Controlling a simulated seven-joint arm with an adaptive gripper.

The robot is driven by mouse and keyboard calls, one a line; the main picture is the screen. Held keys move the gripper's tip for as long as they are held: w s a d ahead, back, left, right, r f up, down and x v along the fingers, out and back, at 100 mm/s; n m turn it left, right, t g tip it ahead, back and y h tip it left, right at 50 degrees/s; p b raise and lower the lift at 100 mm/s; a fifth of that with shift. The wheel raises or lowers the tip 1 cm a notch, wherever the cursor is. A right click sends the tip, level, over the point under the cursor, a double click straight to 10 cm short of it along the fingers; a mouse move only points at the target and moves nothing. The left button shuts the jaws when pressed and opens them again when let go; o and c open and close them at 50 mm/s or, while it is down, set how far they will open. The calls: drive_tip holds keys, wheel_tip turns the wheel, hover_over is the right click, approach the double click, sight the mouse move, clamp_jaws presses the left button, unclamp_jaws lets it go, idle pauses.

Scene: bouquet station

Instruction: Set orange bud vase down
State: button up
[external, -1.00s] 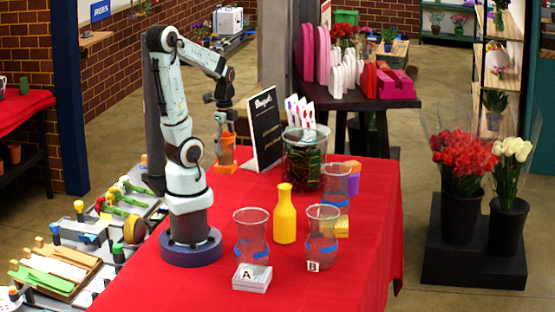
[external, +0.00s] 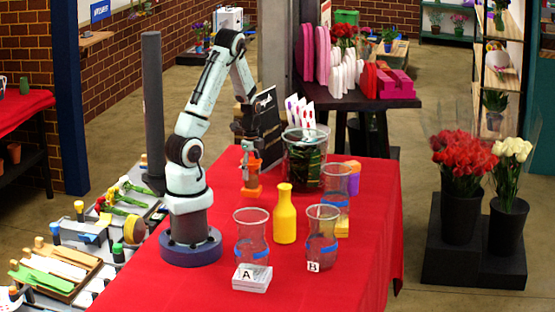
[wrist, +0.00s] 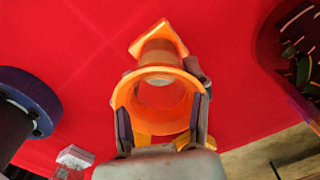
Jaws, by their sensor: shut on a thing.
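The orange bud vase (external: 253,178) is upright in my gripper (external: 249,160) over the red table, left of the glass bucket. In the external view I cannot tell whether its wide foot touches the cloth. In the wrist view my gripper (wrist: 160,108) has a finger on each side of the orange bud vase (wrist: 160,78). I look down onto its round open mouth, with its square foot showing beyond against red cloth. The gripper is shut on the vase.
The glass bucket (external: 304,165) with dark green contents stands just right of the vase. A yellow vase (external: 285,222) and glass vases marked A (external: 251,239) and B (external: 322,245) stand nearer the camera. A black sign (external: 267,117) is behind my arm. Red cloth around the vase is clear.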

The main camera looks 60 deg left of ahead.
sight(253, 183)
drive_tip(key=shift+w+a+f, duration=0.1)
drive_tip(key=shift+w+f, duration=0.05)
drive_tip(key=shift+f, duration=0.8)
drive_tip(key=shift+w+a+f, duration=0.1)
drive_tip(key=shift+w+f, duration=0.05)
drive_tip(key=shift+f, duration=0.8)
drive_tip(key=shift+f, duration=0.15)
drive_tip(key=o, duration=1.2)
wheel_tip(253, 183, up, 12)
drive_tip(key=s+d+r+n, duration=0.2)
drive_tip(key=s+d+n, duration=0.3)
drive_tip(key=s+d+r+n, duration=0.3)
drive_tip(key=s+d+n, duration=0.2)
drive_tip(key=s+d+r+n, duration=0.2)
drive_tip(key=s+d+n, duration=0.2)
drive_tip(key=s+d, duration=0.1)
drive_tip(key=shift+s+r+n+y, duration=0.2)
drive_tip(key=shift+r+n+y, duration=0.1)
drive_tip(key=shift+n+y, duration=0.1)
